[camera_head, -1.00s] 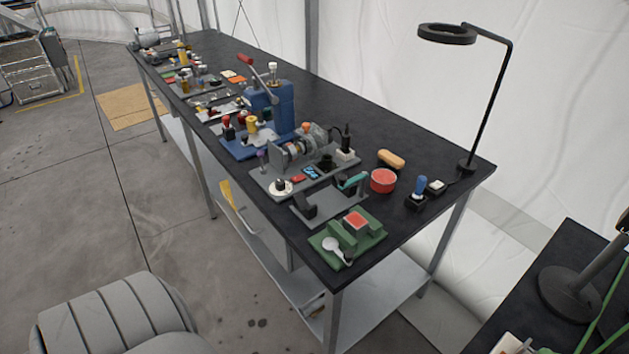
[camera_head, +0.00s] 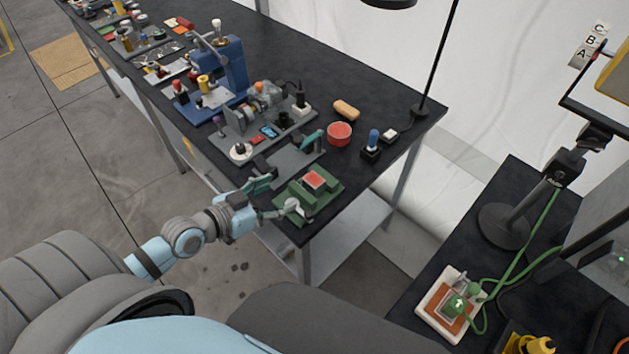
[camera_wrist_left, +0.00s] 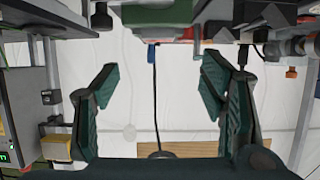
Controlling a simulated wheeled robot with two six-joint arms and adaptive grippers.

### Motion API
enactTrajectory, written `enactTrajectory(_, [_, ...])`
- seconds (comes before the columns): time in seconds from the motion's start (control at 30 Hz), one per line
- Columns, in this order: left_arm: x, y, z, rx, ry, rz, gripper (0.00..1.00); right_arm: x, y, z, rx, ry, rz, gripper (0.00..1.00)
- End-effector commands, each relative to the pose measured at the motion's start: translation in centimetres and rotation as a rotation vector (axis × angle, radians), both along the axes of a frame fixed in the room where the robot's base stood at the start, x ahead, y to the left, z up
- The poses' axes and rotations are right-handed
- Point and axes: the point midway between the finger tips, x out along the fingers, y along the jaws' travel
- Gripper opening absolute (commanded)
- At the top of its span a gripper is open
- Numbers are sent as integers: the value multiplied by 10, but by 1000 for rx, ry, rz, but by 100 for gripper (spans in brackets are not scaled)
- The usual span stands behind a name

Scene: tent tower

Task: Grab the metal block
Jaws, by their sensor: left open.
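I cannot tell for sure which piece is the metal block; no bare metal block stands out. My left gripper (camera_head: 268,199) is open at the bench's front edge, just left of the fixture, with one finger near the lever. In the left wrist view its two dark green fingers (camera_wrist_left: 160,80) are spread with nothing between them. Part of a green piece (camera_wrist_left: 155,12) shows at that view's top.
A grey fixture (camera_head: 288,158) with a teal handle stands behind the green one. A red round tub (camera_head: 339,133), a blue-handled tool (camera_head: 373,143) and a lamp post (camera_head: 437,60) stand to the right. A second black table (camera_head: 435,245) is at the right.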

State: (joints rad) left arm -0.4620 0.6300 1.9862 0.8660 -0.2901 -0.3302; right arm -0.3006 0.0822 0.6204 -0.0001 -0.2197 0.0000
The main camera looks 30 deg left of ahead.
Motion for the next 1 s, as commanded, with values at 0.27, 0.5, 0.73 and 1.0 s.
enactTrajectory(0.27, [48,-17,-26,-2,1,1,65,1,0,-17,-1,-2,0,0])
enactTrajectory(0.5, [84,-35,-36,-4,-1,2,65,1,0,-14,1,-1,0,0])
enactTrajectory(0.73, [95,-39,-43,0,1,-1,65,0,3,-15,4,0,-2,0])
enactTrajectory(1.0, [95,-38,-43,0,1,0,35,0,3,-15,4,0,-2,0])
